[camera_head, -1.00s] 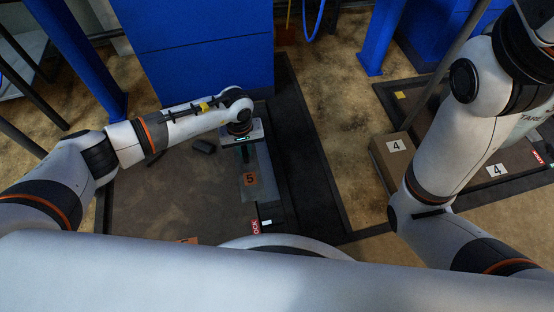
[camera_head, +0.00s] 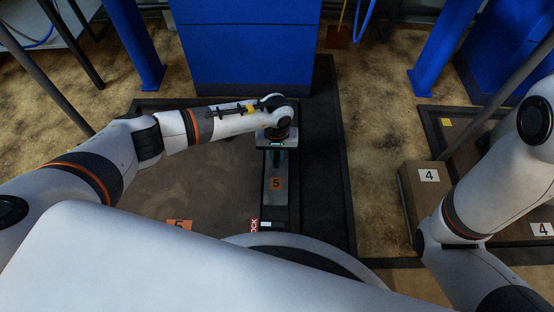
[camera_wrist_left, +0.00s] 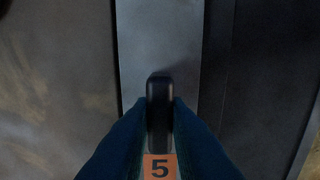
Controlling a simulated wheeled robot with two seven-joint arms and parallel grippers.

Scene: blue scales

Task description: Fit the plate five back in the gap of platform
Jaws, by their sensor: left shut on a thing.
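Plate five (camera_head: 276,198) is a long grey strip with an orange "5" label. It lies along the right side of the brown platform (camera_head: 190,180), beside the dark rim. My left gripper (camera_head: 277,158) points down at the plate's far part and is shut on its black handle (camera_wrist_left: 160,115). In the left wrist view, the plate (camera_wrist_left: 160,40) runs straight between the brown surface on the left and a dark strip on the right. The gap is mostly hidden beneath the plate; I cannot tell whether the plate is flush in it. My right gripper is out of view.
Another orange "5" label (camera_head: 180,224) and a red "LOCK" label (camera_head: 254,226) are near the platform's front. A blue cabinet (camera_head: 245,50) stands behind. A box labelled "4" (camera_head: 412,200) is at the right. My own body hides the foreground.

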